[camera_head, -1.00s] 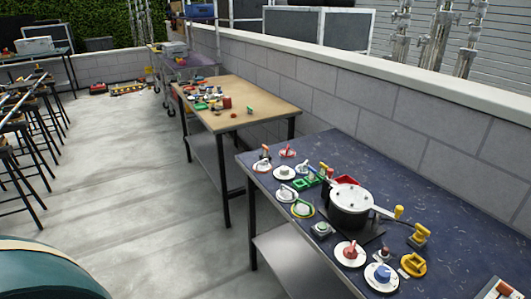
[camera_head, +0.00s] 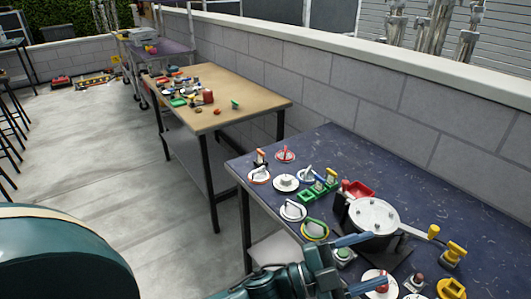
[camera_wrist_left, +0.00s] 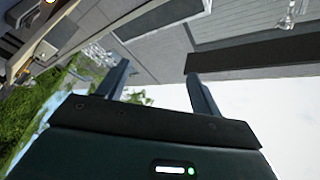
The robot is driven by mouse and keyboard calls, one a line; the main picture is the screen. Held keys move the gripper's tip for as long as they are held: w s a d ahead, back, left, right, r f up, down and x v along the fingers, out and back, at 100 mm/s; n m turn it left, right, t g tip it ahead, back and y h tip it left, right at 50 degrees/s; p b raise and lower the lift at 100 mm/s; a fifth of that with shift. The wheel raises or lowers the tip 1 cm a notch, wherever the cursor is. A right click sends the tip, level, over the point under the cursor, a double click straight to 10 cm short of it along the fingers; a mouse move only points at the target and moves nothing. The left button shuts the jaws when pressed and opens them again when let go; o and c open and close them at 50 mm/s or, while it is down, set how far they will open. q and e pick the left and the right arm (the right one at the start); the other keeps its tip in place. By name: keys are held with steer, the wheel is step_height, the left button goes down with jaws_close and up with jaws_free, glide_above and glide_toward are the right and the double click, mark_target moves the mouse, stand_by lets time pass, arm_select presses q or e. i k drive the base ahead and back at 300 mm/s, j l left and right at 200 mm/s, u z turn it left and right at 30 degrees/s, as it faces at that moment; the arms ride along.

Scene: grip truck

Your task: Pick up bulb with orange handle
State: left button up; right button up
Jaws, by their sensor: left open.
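Several small objects stand on white, green and yellow round bases on the dark blue table (camera_head: 330,150). One at the table's left edge is a white disc with an orange handle (camera_head: 259,175); a small upright orange piece (camera_head: 260,157) is just behind it. I cannot tell for certain which one is the bulb. My left gripper (camera_head: 378,260) is open and empty above the near part of this table, to the right of and nearer than the orange-handled disc. In the left wrist view, its fingers (camera_wrist_left: 157,72) are apart with nothing between them. My right gripper is not in view.
A silver-lidded pot (camera_head: 373,215) stands on the blue table close beyond my left gripper. A red tray (camera_head: 357,189) and a green tray (camera_head: 318,190) lie near it. A wooden table (camera_head: 250,97) with small items is farther back. A block wall (camera_head: 340,85) runs behind both tables.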

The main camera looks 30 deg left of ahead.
mark_target(261, 157)
steer(key=i+j+z, duration=0.15)
steer(key=j, duration=0.3)
steer(key=i+j+z, duration=0.15)
steer(key=j, duration=0.3)
steer(key=i+j+z, duration=0.15)
steer(key=j, duration=0.35)
steer(key=j+z, duration=0.15)
steer(key=j, duration=0.35)
